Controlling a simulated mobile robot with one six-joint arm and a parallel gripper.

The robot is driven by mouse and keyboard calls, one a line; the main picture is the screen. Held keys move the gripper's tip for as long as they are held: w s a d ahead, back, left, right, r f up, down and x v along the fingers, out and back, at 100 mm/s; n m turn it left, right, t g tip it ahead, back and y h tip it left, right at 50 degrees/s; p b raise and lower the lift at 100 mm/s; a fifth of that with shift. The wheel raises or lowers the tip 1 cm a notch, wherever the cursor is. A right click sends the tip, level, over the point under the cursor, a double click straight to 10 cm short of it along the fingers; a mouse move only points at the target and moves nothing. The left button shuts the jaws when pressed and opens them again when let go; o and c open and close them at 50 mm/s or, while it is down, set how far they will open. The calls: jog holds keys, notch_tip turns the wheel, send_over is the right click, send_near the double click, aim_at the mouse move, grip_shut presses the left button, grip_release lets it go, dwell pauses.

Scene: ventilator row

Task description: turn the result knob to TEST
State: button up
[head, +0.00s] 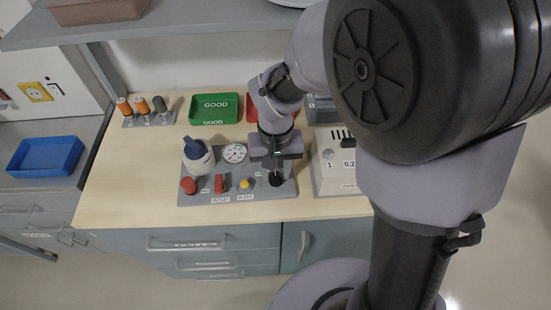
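A grey test panel (210,193) lies on the wooden bench top in the head view. At its right end is a small round black knob (276,180), which appears to be the result knob. My gripper (275,165) is over the panel's right end, pointing down, just above or at this knob. I cannot tell whether it touches the knob. The fingers are small and dark, so their opening does not show. The knob's pointer direction and its position markings are too small to read, and my gripper partly hides that end of the panel.
The panel also carries a red button (188,185), a red outlet handle (220,184), a yellow button (244,184), a gauge (234,152) and a blue-topped white part (197,152). A green GOOD tray (214,108) and red tray (251,108) stand behind.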

aim_at(277, 176)
notch_tip(277, 176, up, 17)
jog(key=p, duration=0.6)
jog(key=shift+p, duration=0.4)
jog(key=s+d+r+m+t+y+b, duration=0.1)
jog(key=s+d+m+t+b, duration=0.1)
jog(key=s, duration=0.4)
jog(key=s+d+r+m+t+y+b, duration=0.1)
jog(key=s+d+r+m+t+b, duration=0.1)
jog(key=s, duration=0.4)
jog(key=shift+s+d+r+t, duration=0.15)
jog(key=shift+d+r+t, duration=0.1)
jog(key=shift+d+t, duration=0.85)
jog(key=shift+d, duration=0.1)
